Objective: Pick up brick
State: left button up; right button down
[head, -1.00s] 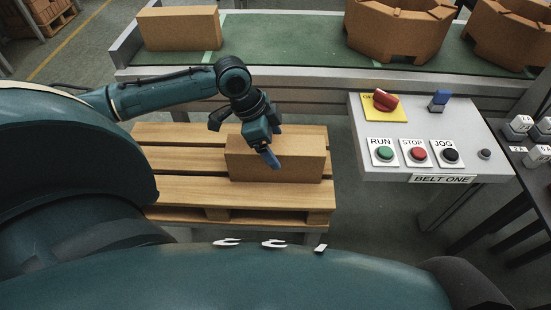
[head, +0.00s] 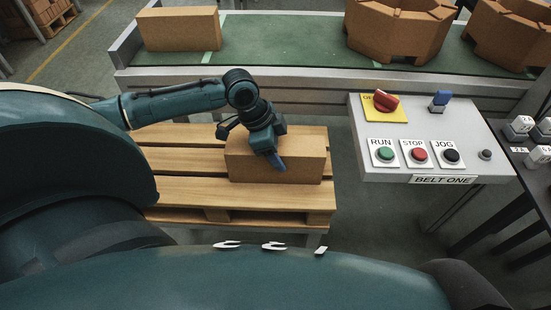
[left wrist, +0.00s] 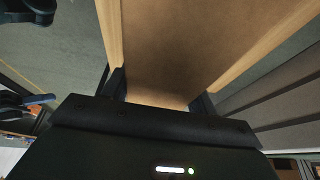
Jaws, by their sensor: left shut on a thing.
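A brown brick (head: 306,160) lies on the wooden pallet (head: 180,190) in the head view, near its right end. My left gripper (head: 277,160) is over the brick from above and shut on it. The arm hides part of the brick's top and front. In the left wrist view the brick's brown face (left wrist: 170,45) fills the space between the two dark fingers (left wrist: 160,95), with pale wood showing along both sides. The brick appears to rest on the pallet still. My right gripper is not in view.
A green conveyor belt (head: 285,45) runs behind the pallet, carrying another brown brick (head: 180,28) and brown octagonal containers (head: 402,30). A grey control panel (head: 470,150) with buttons stands right of the pallet. Floor shows between pallet and panel.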

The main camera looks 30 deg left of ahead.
pick_arm(q)
grip_shut()
jog(key=shift+w+r, duration=0.1)
jog(key=shift+r, duration=0.1)
